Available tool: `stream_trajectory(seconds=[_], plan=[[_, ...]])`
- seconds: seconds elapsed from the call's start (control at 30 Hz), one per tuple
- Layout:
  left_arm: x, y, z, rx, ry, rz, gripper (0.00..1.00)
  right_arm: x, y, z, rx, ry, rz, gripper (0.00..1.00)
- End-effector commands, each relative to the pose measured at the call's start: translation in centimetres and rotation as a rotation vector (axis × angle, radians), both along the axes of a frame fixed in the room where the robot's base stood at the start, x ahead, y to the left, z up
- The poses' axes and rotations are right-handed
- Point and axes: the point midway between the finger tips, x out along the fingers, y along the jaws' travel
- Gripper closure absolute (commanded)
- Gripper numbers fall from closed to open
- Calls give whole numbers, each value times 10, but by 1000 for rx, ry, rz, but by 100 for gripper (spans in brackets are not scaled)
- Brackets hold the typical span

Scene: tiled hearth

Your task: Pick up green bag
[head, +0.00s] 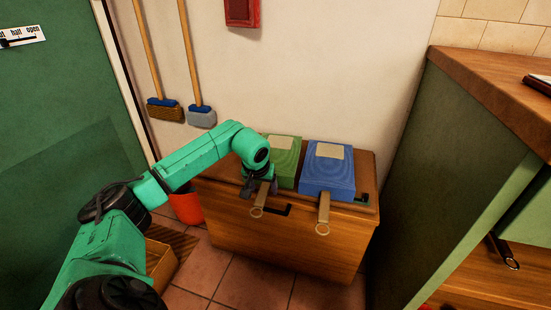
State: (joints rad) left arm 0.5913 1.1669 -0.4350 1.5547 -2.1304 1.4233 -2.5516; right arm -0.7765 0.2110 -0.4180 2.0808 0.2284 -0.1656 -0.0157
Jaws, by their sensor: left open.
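The green bag (285,168), a flat block-like thing with a pale label on top, lies on the wooden chest (290,247) against the wall. A tan strap with a ring (259,206) hangs from its front over the chest's edge. My left gripper (260,188) is open at the bag's front left corner, close to the top of the strap. My wrist hides the bag's left side, and I cannot tell whether the fingers touch the bag or strap. My right gripper is not in view.
A blue bag (327,172) with a similar strap lies just right of the green one. A green counter (455,150) with a wooden top stands at the right. Two brooms (192,70) hang on the wall. An orange bucket (187,208) and wooden box (160,264) stand on the floor.

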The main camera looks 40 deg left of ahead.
Motion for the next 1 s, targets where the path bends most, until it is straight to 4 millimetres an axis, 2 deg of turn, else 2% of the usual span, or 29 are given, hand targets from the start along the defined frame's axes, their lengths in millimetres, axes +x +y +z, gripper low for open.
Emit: stream_trajectory(seconds=[0.13, 0.27, 0.3, 0.33, 0.73, 0.87, 1.0], plan=[[0, 0, 0, 0, 0, 0, 28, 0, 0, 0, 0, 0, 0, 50], [0, 0, 0, 0, 0, 0, 77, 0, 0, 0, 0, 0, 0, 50], [0, 0, 0, 0, 0, 0, 93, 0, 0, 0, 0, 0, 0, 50], [0, 0, 0, 0, 0, 0, 100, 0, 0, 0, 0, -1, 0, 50], [1, 0, 5, -1, -5, 0, 100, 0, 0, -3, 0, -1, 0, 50], [1, 0, 35, 0, -8, 0, 100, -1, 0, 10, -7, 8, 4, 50], [2, 0, 83, 0, -10, 0, 100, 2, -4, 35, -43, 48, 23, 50]])
